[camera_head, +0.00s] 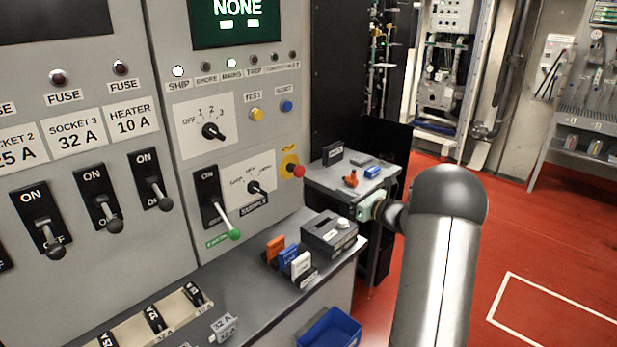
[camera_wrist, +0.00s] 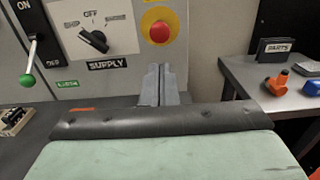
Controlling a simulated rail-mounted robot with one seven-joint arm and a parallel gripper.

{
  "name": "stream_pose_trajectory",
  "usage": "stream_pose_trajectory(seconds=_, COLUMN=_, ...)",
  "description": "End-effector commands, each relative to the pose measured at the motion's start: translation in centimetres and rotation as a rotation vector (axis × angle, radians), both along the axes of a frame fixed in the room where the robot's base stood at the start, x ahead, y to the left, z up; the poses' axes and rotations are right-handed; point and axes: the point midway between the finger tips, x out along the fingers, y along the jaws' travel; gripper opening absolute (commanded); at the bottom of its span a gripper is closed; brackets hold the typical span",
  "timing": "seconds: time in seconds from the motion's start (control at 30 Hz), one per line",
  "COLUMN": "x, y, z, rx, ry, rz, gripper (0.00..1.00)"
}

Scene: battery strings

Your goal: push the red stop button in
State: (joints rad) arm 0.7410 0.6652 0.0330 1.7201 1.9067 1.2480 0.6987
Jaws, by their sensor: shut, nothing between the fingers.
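The red stop button (camera_head: 298,171) stands out from a yellow round plate (camera_head: 287,166) on the grey panel, right of the supply switch. It also shows in the wrist view (camera_wrist: 159,32), straight above my fingertips in the picture. My gripper (camera_wrist: 160,72) is shut and empty, with its two grey fingers side by side below the yellow plate. The fingers look apart from the button; the exact gap is hard to tell. In the head view my arm (camera_head: 440,250) hides most of my gripper.
The supply rotary switch (camera_wrist: 93,40) and a green-tipped lever (camera_wrist: 29,60) are left of the button. A side table (camera_head: 330,177) with an orange item (camera_head: 351,180) stands to the right. Fuse holders (camera_head: 288,255) and a dark box (camera_head: 329,232) sit on the bench below.

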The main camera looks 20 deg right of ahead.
Motion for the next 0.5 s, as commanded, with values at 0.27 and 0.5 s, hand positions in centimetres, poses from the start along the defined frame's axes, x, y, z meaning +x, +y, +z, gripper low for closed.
stream_pose_trajectory(seconds=0.27, x=1.6, y=0.8, z=0.2, rx=-0.002, ry=0.0, rz=0.005, gripper=0.0)
stream_pose_trajectory(seconds=0.5, x=6.2, y=2.8, z=0.3, rx=-0.003, ry=0.001, rz=0.006, gripper=0.0)
